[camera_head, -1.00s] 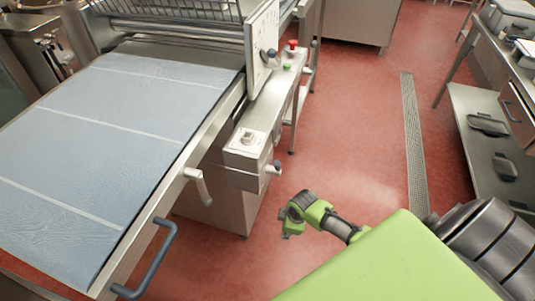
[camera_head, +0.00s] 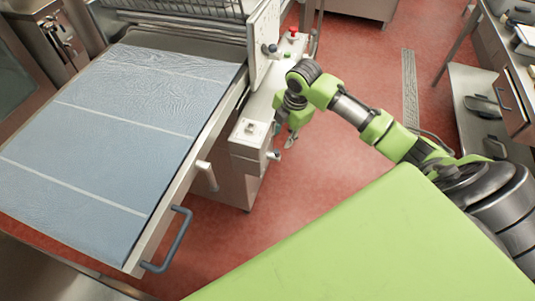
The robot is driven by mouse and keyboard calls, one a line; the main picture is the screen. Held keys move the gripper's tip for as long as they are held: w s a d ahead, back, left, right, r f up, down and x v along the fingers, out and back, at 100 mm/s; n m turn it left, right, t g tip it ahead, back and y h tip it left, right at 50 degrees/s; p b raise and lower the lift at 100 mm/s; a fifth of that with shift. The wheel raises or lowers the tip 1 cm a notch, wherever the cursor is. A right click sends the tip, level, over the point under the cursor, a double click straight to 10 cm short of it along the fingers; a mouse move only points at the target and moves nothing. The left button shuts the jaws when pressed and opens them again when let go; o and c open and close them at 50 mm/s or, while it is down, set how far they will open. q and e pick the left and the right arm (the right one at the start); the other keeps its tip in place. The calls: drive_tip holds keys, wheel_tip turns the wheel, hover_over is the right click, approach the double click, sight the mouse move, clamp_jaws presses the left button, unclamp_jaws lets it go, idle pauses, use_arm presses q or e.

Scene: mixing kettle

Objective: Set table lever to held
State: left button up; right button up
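The long table (camera_head: 100,165) with a blue-grey belt surface fills the left of the head view. A short lever with a pale grip (camera_head: 207,175) sticks out from the table's right side rail and slants downward. My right gripper (camera_head: 291,141) hangs to the right of the machine's control box, up and right of this lever and apart from it. Its fingers are small and partly hidden by my wrist, so I cannot tell whether they are open. My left gripper is out of view.
A dark bar handle (camera_head: 170,245) is on the table's near right corner. The control box (camera_head: 250,132) has a dark-tipped knob (camera_head: 273,155) close to my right gripper. Red and green buttons (camera_head: 291,36) sit farther back. Red floor (camera_head: 360,150) lies clear to the right.

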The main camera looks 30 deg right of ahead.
sight(277, 152)
drive_tip(key=f, duration=0.3)
drive_tip(key=w+f, duration=0.1)
drive_tip(key=f, duration=0.3)
drive_tip(key=w+f, duration=0.1)
drive_tip(key=f, duration=0.3)
drive_tip(key=shift+w+a+f, duration=0.1)
drive_tip(key=shift+w+a, duration=0.05)
drive_tip(key=shift+a, duration=0.05)
